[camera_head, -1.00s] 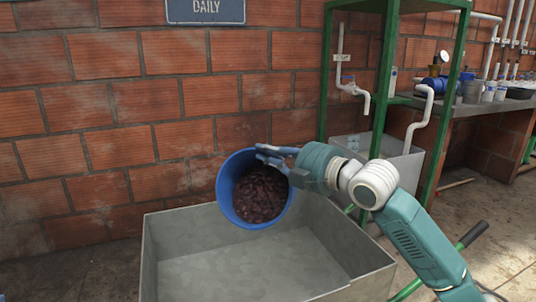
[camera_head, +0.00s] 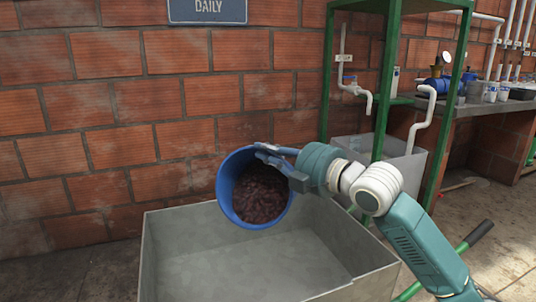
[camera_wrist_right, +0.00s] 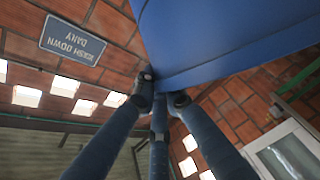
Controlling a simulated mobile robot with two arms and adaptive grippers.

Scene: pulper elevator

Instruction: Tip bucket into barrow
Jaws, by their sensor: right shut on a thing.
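A blue bucket (camera_head: 229,188) is tilted, its open mouth facing toward me. Dark reddish-brown contents (camera_head: 261,193) lie inside it. My right gripper (camera_head: 268,152) is shut on the bucket at its upper rim and holds it above the barrow. The bucket's blue wall (camera_wrist_right: 230,40) also fills the upper right of the right wrist view, touching the fingertips (camera_wrist_right: 161,90). The grey metal barrow (camera_head: 190,270) stands below; the part of its floor that shows is bare. A green handle (camera_head: 470,241) with a dark grip sticks out at its right. My left gripper is not in view.
A brick wall (camera_head: 100,110) with a sign (camera_head: 207,10) stands close behind. A green metal frame (camera_head: 386,80) with white pipes and a grey tank (camera_head: 405,160) stands behind right. A counter (camera_head: 480,112) with bottles is farther right.

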